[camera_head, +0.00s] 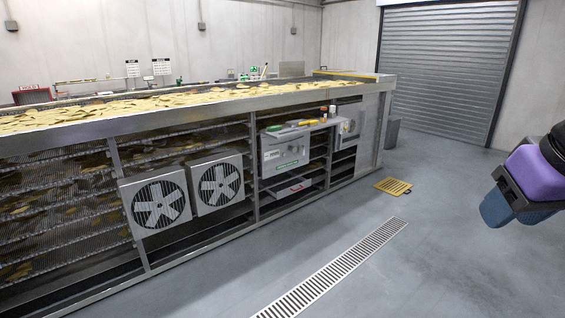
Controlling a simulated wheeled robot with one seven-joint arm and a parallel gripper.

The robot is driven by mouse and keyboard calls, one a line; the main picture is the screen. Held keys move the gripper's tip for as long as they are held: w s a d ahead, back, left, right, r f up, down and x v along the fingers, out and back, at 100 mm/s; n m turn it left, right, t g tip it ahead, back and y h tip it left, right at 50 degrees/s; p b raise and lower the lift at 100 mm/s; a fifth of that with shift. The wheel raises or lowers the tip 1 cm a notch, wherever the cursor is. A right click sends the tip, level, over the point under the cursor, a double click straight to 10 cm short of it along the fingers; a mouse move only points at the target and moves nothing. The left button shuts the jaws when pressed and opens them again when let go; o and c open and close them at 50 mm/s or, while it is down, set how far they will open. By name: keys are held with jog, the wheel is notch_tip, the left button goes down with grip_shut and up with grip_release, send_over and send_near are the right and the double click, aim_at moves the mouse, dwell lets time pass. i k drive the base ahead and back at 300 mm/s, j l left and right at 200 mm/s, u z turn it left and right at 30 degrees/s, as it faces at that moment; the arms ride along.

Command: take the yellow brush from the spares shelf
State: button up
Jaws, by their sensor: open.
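A small yellow item (308,122) lies on top of the grey unit on the long cooler's front, toward its right end. It looks like the yellow brush, but its bristles are too small to make out. It lies on a narrow ledge, the likely spares shelf (331,121), above a grey box. At the right edge of the picture, part of my arm shows in purple, black and blue. It is well apart from the ledge.
The long cooler (220,105) with chips on top fills the left. Two fans (159,203) (218,184) stick out from its front. The grey floor at the right is clear. A roller door (440,70) stands behind.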

aim_at(310, 124)
jog(key=i, duration=2.6)
jog(key=i+l+u, duration=0.1)
jog(key=i, duration=1.2)
jog(key=i+l, duration=0.1)
jog(key=i, duration=1.25)
